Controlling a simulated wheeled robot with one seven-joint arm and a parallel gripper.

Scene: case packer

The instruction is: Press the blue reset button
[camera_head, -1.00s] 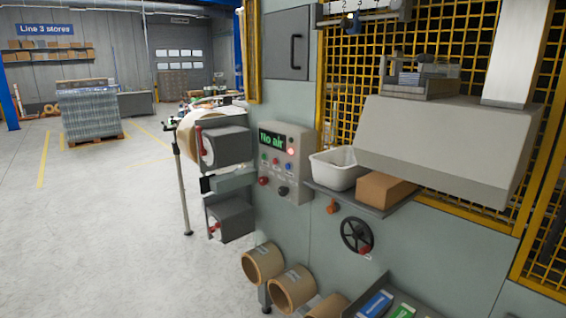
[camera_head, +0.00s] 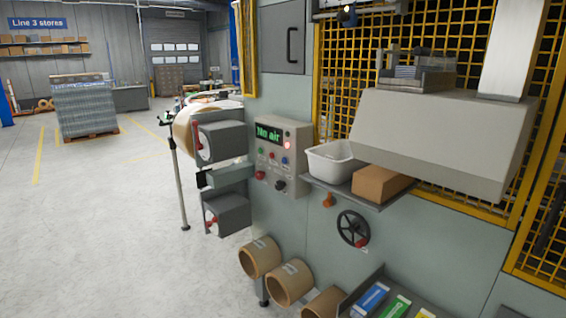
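A grey control panel (camera_head: 297,172) is fixed to the machine front, left of centre. Its dark display (camera_head: 269,133) shows green text that appears to read "No air", and a red lamp (camera_head: 287,146) glows beside it. Small buttons sit in a row below the display. The blue button (camera_head: 284,161) looks to be at the right end of this row; it is small, and its label cannot be read. A red button (camera_head: 260,174) and a black knob (camera_head: 280,186) are lower on the panel. My gripper is not in view.
A white tub (camera_head: 332,162) and brown carton (camera_head: 380,184) stand on a shelf right of the panel. A handwheel (camera_head: 353,228) and cardboard rolls (camera_head: 290,282) are below. Grey reel housings (camera_head: 222,141) stick out to its left.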

